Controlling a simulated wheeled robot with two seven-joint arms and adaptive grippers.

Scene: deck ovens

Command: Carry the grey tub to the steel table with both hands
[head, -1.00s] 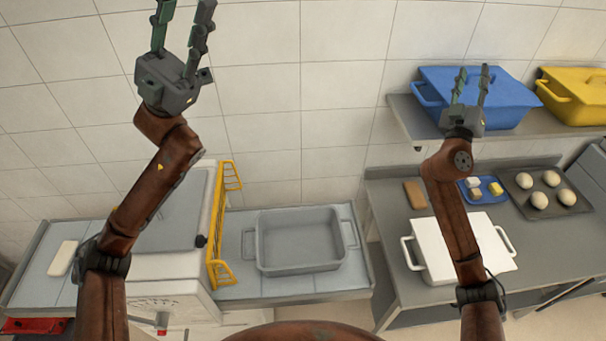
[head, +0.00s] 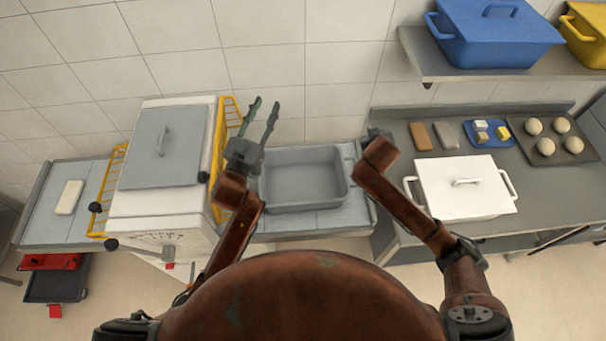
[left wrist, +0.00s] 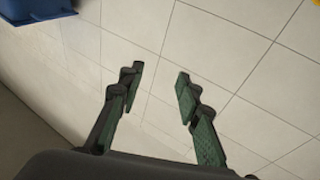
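The grey tub (head: 304,165) stands upright and looks empty on the light-blue side table (head: 325,221), right of the white machine. The steel table (head: 545,190) is to the right, across a narrow gap. My left gripper (head: 265,103) is raised at the tub's left end, fingers apart and pointing up towards the wall; it holds nothing. The left wrist view shows its open fingers (left wrist: 158,72) with only wall tiles between them. My right gripper (head: 375,134) is near the tub's right end, mostly hidden behind its own wrist; its fingers cannot be made out.
A white lidded pot (head: 465,200), a blue dish (head: 484,134) and a tray (head: 575,151) of dough balls occupy the steel table. A blue tub (head: 495,38) sits on the shelf above. A yellow rack (head: 228,115) stands left of the grey tub.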

